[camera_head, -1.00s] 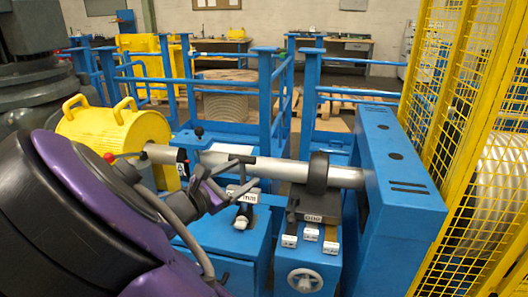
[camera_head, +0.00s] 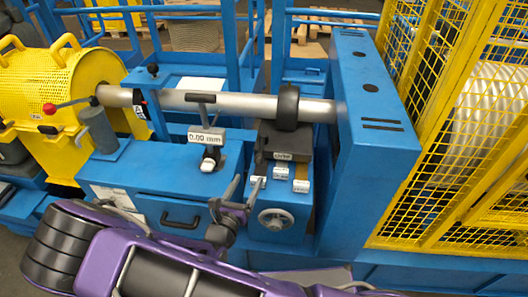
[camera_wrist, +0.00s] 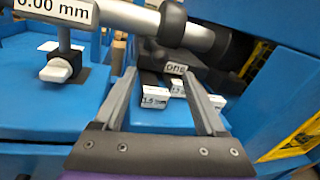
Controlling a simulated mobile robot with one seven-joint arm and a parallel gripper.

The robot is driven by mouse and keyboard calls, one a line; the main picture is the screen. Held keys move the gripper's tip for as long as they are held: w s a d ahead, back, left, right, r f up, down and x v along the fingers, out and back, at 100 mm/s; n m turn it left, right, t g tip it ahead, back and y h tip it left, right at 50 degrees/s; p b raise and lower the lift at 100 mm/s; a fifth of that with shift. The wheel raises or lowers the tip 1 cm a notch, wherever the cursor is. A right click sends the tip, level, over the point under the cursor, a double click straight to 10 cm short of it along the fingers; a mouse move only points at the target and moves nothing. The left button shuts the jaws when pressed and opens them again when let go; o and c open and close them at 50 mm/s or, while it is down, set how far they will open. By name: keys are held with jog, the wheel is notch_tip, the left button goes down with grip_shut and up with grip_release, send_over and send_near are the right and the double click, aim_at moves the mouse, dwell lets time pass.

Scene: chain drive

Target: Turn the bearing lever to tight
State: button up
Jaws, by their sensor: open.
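A lever with a red knob (camera_head: 50,108) sticks out to the left from a short grey post (camera_head: 98,130), in front of the silver shaft (camera_head: 220,103) in the head view. It is the likely bearing lever; I see no tight mark on it. My gripper (camera_head: 244,188) is open and empty, well right of and nearer than this lever. In the wrist view its two fingers (camera_wrist: 160,78) stand apart, with a white tag (camera_wrist: 155,96) marked 1.5 behind them. The lever is not in the wrist view.
A 0.00 mm display (camera_head: 206,137) stands below the shaft. A black ring (camera_head: 288,106) sits on the shaft. A yellow drum guard (camera_head: 60,80) is at left, a yellow mesh cage (camera_head: 430,130) at right.

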aim_at(262, 148)
jog(key=b+x, duration=0.1)
jog(key=x, duration=1.2)
jog(key=shift+w+d, duration=0.15)
jog(key=shift+w, duration=0.15)
jog(key=shift+c, duration=0.2)
grip_shut()
dwell(0.6)
